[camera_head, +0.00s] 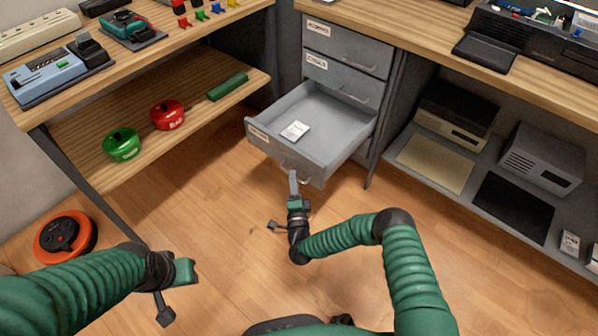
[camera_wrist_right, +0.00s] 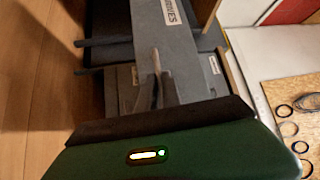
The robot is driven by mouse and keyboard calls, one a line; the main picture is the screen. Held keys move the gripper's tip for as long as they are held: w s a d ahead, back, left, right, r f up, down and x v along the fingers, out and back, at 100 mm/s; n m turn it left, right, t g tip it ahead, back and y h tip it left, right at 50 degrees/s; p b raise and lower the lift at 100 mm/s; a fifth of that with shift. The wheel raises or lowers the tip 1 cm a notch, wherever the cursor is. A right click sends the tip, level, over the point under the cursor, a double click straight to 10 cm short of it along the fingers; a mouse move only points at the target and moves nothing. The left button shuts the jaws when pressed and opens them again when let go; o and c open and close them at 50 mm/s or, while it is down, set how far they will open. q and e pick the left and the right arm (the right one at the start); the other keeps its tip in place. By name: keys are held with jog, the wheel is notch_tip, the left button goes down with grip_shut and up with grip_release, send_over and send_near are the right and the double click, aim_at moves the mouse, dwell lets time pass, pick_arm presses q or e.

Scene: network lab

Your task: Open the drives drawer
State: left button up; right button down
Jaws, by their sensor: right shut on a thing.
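A grey drawer (camera_head: 350,135) stands pulled well out of the grey cabinet under the right-hand worktop. One small pale, flat item (camera_head: 295,130) lies inside. Its front carries a small label (camera_head: 258,133), too small to read for sure. My right gripper (camera_head: 293,183) is at the handle of this drawer and is shut on it. In the right wrist view the fingers (camera_wrist_right: 158,85) reach toward a grey front. My left gripper (camera_head: 185,271) hangs over the floor at lower left, away from the cabinet; its jaws do not show clearly.
Two labelled drawers (camera_head: 345,48) above are shut. A shelf with grey devices (camera_head: 543,160) is on the right. A wooden shelf on the left holds a green container (camera_head: 122,144) and a red one (camera_head: 168,115). An orange cable reel (camera_head: 65,236) lies on the floor.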

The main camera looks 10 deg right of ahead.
jog(key=shift+s+a+f, duration=0.15)
jog(key=shift+f, duration=0.1)
jog(key=c, duration=1.6)
grip_release()
jog(key=shift+o, duration=0.4)
jog(key=shift+r, duration=0.1)
